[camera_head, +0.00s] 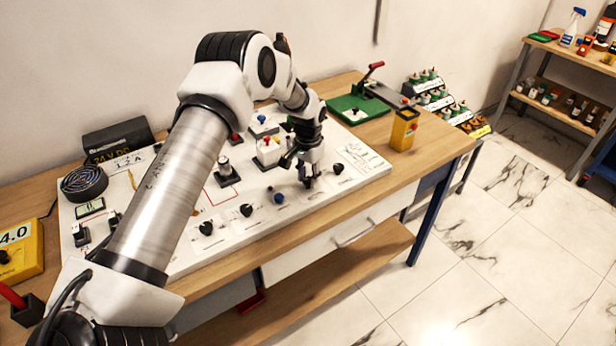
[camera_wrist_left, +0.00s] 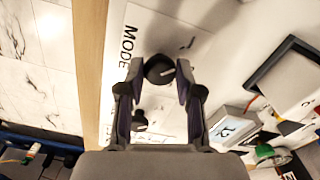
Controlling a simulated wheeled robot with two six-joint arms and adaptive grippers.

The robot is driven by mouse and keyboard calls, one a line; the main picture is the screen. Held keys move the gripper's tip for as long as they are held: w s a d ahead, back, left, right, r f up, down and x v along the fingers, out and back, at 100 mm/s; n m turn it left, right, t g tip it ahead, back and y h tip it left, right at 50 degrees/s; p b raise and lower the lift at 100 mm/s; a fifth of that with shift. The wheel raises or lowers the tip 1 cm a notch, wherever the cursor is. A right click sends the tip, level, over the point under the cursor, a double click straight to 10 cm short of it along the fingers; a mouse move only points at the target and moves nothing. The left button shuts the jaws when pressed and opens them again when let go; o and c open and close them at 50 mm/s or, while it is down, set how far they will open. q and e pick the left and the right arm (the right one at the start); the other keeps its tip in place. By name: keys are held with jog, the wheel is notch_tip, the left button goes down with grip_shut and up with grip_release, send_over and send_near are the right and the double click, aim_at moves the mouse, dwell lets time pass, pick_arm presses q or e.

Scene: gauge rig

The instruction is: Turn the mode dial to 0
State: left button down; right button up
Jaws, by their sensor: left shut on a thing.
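The mode dial (camera_wrist_left: 159,70) is a round black knob with a pale pointer mark, which lies toward the right in the left wrist view. The word MODE is printed on the white panel (camera_wrist_left: 150,22) beside it. My left gripper (camera_wrist_left: 160,82) has its two fingertips closed on either side of the dial. In the head view my left gripper (camera_head: 308,181) reaches down to the panel and hides the dial.
A yellow box (camera_head: 404,130) and a green fixture (camera_head: 357,107) stand on the wooden bench (camera_head: 440,151).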

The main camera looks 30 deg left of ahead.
aim_at(309, 179)
pick_arm(q)
jog(key=m+b, duration=0.1)
jog(key=m, duration=0.2)
jog(key=shift+f+m, duration=0.15)
jog(key=shift+m, duration=0.25)
jog(key=m+b, duration=0.1)
jog(key=m, duration=0.3)
jog(key=shift+s+m, duration=0.1)
jog(key=shift+m, duration=0.3)
jog(key=c, duration=0.8)
grip_release()
jog(key=shift+o, duration=0.2)
notch_tip(309, 179, up, 12)
jog(key=shift+w, duration=0.2)
